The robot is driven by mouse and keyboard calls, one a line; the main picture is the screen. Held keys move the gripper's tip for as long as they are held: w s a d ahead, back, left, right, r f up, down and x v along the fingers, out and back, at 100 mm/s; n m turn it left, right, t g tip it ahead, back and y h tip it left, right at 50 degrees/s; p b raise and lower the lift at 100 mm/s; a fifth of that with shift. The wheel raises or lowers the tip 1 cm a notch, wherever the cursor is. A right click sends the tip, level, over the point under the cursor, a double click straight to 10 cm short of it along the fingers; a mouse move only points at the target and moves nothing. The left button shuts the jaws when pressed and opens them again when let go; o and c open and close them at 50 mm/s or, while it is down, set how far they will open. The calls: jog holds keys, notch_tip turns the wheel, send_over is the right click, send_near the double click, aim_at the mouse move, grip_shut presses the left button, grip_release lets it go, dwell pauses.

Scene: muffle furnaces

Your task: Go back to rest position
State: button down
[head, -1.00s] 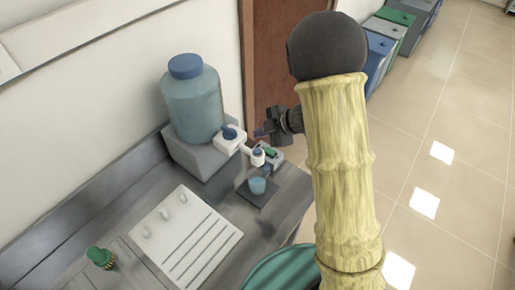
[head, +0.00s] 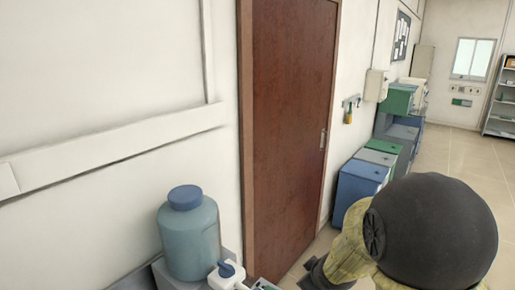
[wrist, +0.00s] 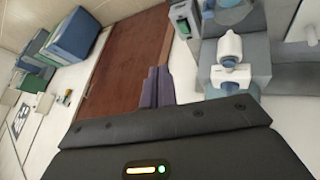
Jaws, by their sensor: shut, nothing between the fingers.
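In the wrist view, my gripper (wrist: 157,88) is shut, with its two purple-grey fingers together and nothing between them. It points toward the brown door, beside the white dispenser (wrist: 229,55) with a blue nozzle, and looks clear of both. In the head view, my arm fills the lower right, with a yellow sleeve and a black rounded joint. Only a dark part near its end shows at the bottom; the fingertips are not clear there. The blue bottle (head: 189,240) with a blue cap stands at the lower left, to the left of my arm.
A brown door (head: 290,125) stands behind. Blue (head: 358,187) and green bins line the wall to its right. A shelf (head: 502,105) and a window (head: 472,59) are far right. The tiled floor (head: 455,150) at the right is clear.

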jog(key=s+f+m+g+b, duration=0.2)
jog(key=s+m, duration=0.5)
jog(key=s, duration=0.8)
jog(key=f+g, duration=0.1)
jog(key=g, duration=0.1)
jog(key=shift+d+m+g+h, duration=0.3)
jog(key=shift+d+m+g, duration=0.1)
dwell(1.6)
